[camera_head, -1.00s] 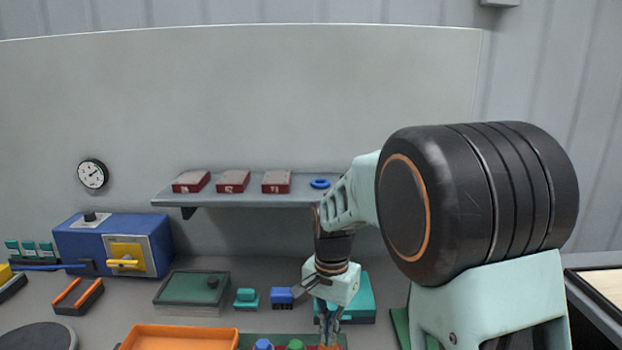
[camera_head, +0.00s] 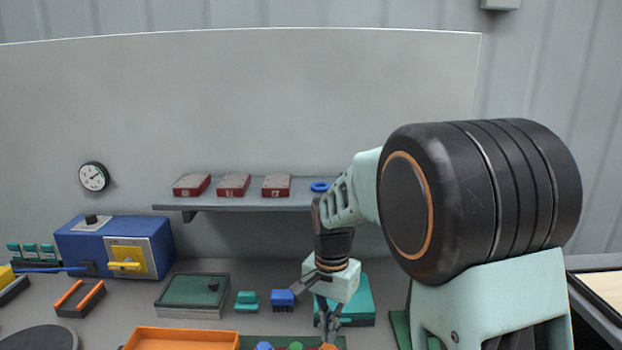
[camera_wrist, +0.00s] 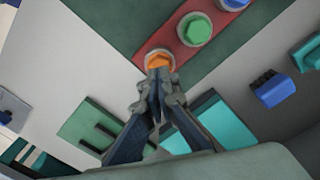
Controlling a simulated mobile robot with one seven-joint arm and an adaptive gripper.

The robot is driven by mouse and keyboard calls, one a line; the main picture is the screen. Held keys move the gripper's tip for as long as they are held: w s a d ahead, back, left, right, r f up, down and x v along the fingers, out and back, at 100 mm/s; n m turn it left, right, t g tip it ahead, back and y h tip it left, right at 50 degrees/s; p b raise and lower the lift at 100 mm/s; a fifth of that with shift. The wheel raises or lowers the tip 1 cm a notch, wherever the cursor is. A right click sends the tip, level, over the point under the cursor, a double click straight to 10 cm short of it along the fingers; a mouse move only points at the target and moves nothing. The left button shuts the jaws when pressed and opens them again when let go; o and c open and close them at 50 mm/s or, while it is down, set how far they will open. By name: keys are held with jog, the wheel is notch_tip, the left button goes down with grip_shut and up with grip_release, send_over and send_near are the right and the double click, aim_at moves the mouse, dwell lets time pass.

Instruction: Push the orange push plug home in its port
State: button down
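The orange push plug (camera_wrist: 160,59) sits in the red strip of a green board (camera_wrist: 115,22) in the wrist view, at the strip's near end. Its orange top also shows at the bottom edge of the head view (camera_head: 328,347). My gripper (camera_wrist: 160,73) is shut, its fingertips together and overlapping the near side of the plug's top. I cannot tell whether they touch it. In the head view, my gripper (camera_head: 328,333) points down above the plug. The port is hidden under the plug, and its depth cannot be seen.
A green plug (camera_wrist: 195,30) and a blue plug (camera_wrist: 229,5) stand in the same strip. An orange tray (camera_head: 183,339) lies left of the board. A teal box (camera_head: 357,304) and a blue connector (camera_head: 282,299) stand close behind. A shelf (camera_head: 240,202) runs above.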

aim_at(329, 346)
jog(key=shift+r+p, duration=1.6)
jog(key=shift+r, duration=0.75)
